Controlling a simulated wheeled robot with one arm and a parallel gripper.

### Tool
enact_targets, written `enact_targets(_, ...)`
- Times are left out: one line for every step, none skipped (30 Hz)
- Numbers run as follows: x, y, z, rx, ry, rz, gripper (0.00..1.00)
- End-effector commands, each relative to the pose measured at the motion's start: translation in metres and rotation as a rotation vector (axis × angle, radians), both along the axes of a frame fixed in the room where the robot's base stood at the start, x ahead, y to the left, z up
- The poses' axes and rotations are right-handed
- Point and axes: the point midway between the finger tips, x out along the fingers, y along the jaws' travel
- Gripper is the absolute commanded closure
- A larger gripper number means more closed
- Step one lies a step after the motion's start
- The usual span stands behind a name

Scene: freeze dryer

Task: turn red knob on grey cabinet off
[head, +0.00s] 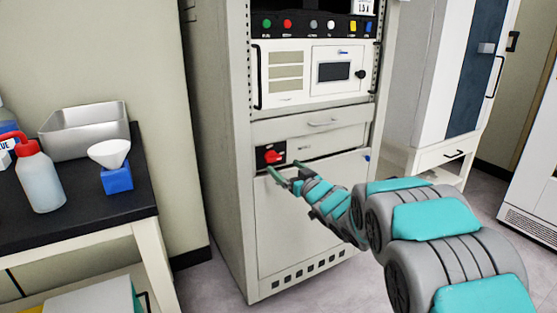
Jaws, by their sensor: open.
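The grey cabinet (225,200) stands upright in the middle of the head view. Its red knob (273,156) sits on a dark square plate on the front, left of centre and below the drawer. My arm reaches in from the lower right. My gripper (283,173) is open, with its fingertips just below and slightly right of the knob, close to the cabinet front. I cannot tell whether a finger touches the knob or the panel. The knob's face is in view; its exact setting is too small to read.
A dark-topped table (95,205) at left holds a metal tray (85,135), a red-capped bottle (40,180) and a funnel (109,153) on a blue block (117,179). A white cabinet (430,100) stands behind at right.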

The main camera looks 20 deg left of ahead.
Motion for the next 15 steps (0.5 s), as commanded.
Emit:
enact_targets(0.003,0.004,0.001,0.0,-0.001,0.001,0.03)
enact_targets(0.005,0.006,0.001,0.001,-0.002,0.001,0.03)
enact_targets(0.008,0.01,0.002,0.0,-0.003,0.001,0.03)
enact_targets(0.01,0.012,0.002,0.0,-0.003,0.0,0.03)
enact_targets(0.013,0.015,0.002,-0.001,-0.002,-0.001,0.03)
enact_targets(0.016,0.018,0.001,-0.001,0.0,-0.002,0.03)
enact_targets(0.019,0.021,0.0,-0.002,0.001,-0.002,0.03)
enact_targets(0.022,0.025,0.0,-0.002,0.001,-0.002,0.03)
enact_targets(0.025,0.029,0.0,0.0,0.0,-0.001,0.03)
enact_targets(0.028,0.033,0.001,0.001,-0.001,0.0,0.03)
enact_targets(0.03,0.036,0.001,0.001,-0.001,0.0,0.03)
enact_targets(0.034,0.04,0.001,0.0,0.0,0.0,0.03)
enact_targets(0.036,0.042,0.001,0.0,0.0,-0.001,0.03)
enact_targets(0.038,0.044,0.001,0.0,0.0,-0.001,0.03)
enact_targets(0.041,0.047,0.001,-0.001,0.0,-0.002,0.03)
